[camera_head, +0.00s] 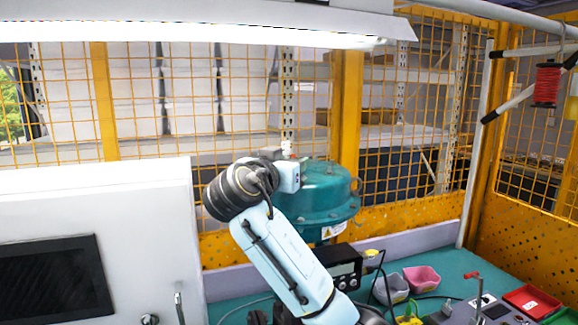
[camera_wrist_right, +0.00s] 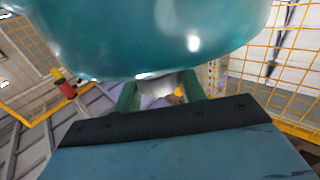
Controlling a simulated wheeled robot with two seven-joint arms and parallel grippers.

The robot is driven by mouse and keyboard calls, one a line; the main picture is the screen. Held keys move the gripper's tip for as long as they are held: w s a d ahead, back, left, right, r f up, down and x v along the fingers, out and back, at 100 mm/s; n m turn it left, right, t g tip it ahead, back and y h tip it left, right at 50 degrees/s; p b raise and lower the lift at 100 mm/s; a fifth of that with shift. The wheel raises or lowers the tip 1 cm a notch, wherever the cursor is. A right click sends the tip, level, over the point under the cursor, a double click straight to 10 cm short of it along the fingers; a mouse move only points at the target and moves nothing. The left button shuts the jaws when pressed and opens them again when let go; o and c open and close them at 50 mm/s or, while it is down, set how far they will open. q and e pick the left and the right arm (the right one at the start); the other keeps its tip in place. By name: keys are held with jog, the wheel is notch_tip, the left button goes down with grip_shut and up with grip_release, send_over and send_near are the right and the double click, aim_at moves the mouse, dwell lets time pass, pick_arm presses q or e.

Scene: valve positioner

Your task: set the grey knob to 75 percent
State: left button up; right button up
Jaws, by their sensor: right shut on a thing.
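A teal domed valve housing (camera_head: 325,200) stands behind my right arm in the head view, and its underside (camera_wrist_right: 155,35) fills the top of the right wrist view. My right gripper (camera_wrist_right: 158,97) has its two green fingers below that housing. It is shut on a small grey thing, apparently the grey knob (camera_wrist_right: 158,86), which is mostly hidden between the fingers. Its marks and setting cannot be read. In the head view my right wrist covers the left side of the housing, and the fingertips are hidden. My left gripper is not in view.
A black instrument box (camera_head: 340,272) sits below the housing. A white cabinet (camera_head: 95,225) stands at left. Pink (camera_head: 422,279) and grey (camera_head: 391,289) bowls, a red tray (camera_head: 532,301) and a red-handled fixture (camera_head: 476,297) occupy the bench's right. Yellow mesh fencing closes the back.

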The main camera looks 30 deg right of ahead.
jog(key=shift+g, duration=0.3)
jog(key=o, duration=1)
jog(key=shift+c, duration=0.2)
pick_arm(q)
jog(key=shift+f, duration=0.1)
